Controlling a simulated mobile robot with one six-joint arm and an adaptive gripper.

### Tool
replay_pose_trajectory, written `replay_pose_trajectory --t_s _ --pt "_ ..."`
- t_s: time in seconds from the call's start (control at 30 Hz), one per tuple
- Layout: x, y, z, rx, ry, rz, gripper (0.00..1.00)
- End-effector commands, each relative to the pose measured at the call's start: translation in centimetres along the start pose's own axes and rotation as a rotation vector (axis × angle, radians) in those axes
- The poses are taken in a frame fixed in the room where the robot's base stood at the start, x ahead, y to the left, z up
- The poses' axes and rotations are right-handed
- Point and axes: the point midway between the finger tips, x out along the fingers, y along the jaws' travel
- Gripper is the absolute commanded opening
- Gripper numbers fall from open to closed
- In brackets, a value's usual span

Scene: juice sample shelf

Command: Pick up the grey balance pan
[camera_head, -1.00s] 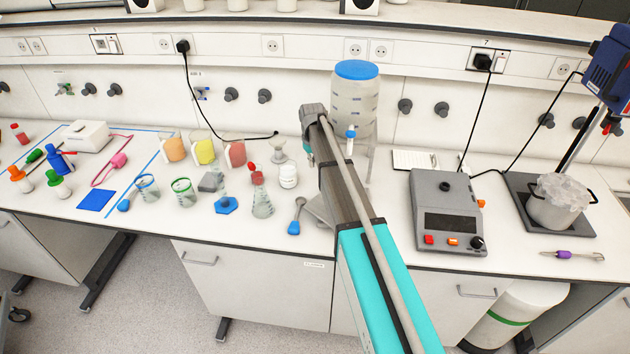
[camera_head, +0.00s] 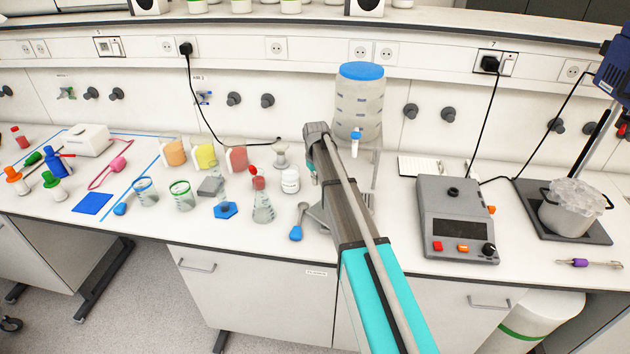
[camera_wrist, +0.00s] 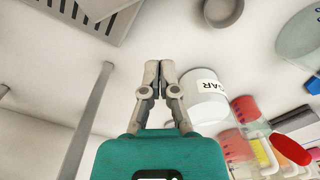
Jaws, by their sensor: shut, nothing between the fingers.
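A flat grey plate, which looks like the balance pan (camera_head: 318,214), lies on the bench just left of my arm and is partly hidden by it. In the head view my arm hides the gripper.
A white labelled jar (camera_wrist: 204,96) stands close right of my fingers. A blue-handled scoop (camera_head: 296,232) lies beside the plate. Coloured beakers and a flask (camera_head: 263,208) stand left. The dispenser (camera_head: 358,105) stands behind my arm on legs. The balance (camera_head: 455,225) is right.

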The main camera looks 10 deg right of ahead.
Motion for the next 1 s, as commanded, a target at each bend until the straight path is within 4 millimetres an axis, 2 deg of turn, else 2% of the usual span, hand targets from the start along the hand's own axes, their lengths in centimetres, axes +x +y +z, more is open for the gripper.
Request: replay_pose_trajectory --t_s 0.03,0.5,0.6,0.7,1.0 --pt "0.8 0.0 0.0 0.0 0.0 0.0 0.0" --pt "4.3 0.0 0.0 0.0 0.0 0.0 0.0" --pt "3.8 -0.1 1.9 0.0 0.0 0.0 0.0" --pt "3.8 -0.1 2.9 0.0 0.0 0.0 0.0" --pt "3.8 0.0 4.0 0.0 0.0 0.0 0.0"
